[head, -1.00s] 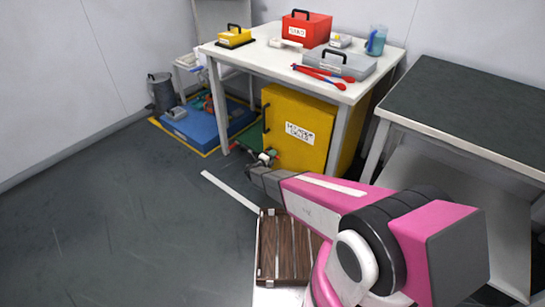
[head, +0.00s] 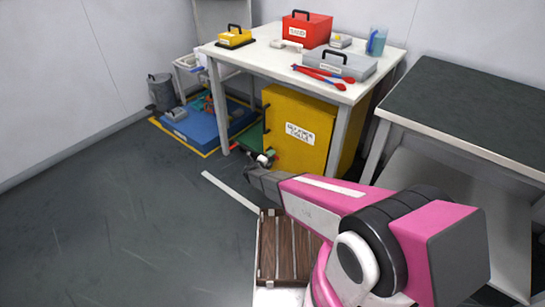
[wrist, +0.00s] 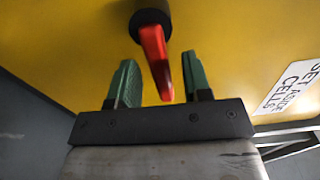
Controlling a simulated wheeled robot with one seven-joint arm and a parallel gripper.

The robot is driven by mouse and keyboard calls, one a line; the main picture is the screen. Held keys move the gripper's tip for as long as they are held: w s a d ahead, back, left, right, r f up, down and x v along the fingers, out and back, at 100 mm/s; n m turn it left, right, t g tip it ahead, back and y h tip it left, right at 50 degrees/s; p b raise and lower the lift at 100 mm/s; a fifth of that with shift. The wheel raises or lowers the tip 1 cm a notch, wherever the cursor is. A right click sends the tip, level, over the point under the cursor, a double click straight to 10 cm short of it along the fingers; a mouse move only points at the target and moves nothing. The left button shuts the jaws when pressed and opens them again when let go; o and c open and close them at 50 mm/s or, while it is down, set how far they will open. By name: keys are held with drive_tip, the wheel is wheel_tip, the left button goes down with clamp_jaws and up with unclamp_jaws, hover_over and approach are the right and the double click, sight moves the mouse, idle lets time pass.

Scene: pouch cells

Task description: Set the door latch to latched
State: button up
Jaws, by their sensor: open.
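The yellow cabinet (head: 305,115) stands under the white table, with a printed label on its front. In the wrist view its yellow door (wrist: 225,40) fills most of the picture. The door latch is a red lever (wrist: 155,60) on a round black hub (wrist: 150,18). The lever points down in the wrist view, leaning slightly right. My gripper (wrist: 158,85) is open, with one green finger on each side of the lever and visible gaps to both. In the head view my gripper (head: 264,158) is low at the cabinet's front, and the latch is mostly hidden there.
The white table (head: 262,55) above holds a red box (head: 306,30), a grey case (head: 337,67), red-handled tongs (head: 318,76) and a blue jug (head: 376,41). A dark-topped bench (head: 470,100) stands right. A slatted wooden tray (head: 285,248) lies near my arm. Floor at left is clear.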

drive_tip(key=v, duration=0.9)
drive_tip(key=shift+s, duration=0.2)
drive_tip(key=shift+a, duration=0.1)
drive_tip(key=s+d+r+m+g, duration=0.4)
drive_tip(key=d+r+m+g, duration=0.15)
drive_tip(key=d+m, duration=0.5)
drive_tip(key=s+d+r+m+g, duration=0.45)
drive_tip(key=d+r+m, duration=0.25)
drive_tip(key=d+m, duration=0.35)
drive_tip(key=s+d+r+m+g+y, duration=0.2)
drive_tip(key=s+r+m+y, duration=0.3)
drive_tip(key=m, duration=0.7)
drive_tip(key=s+d+r+m+g+y, duration=0.2)
drive_tip(key=s+d+r+m+y, duration=0.2)
drive_tip(key=s+r+m, duration=0.5)
drive_tip(key=shift+s+r+m+y, duration=0.35)
drive_tip(key=shift+r+m+y, duration=0.45)
drive_tip(key=shift+m, duration=1.1)
drive_tip(key=shift+f, duration=0.25)
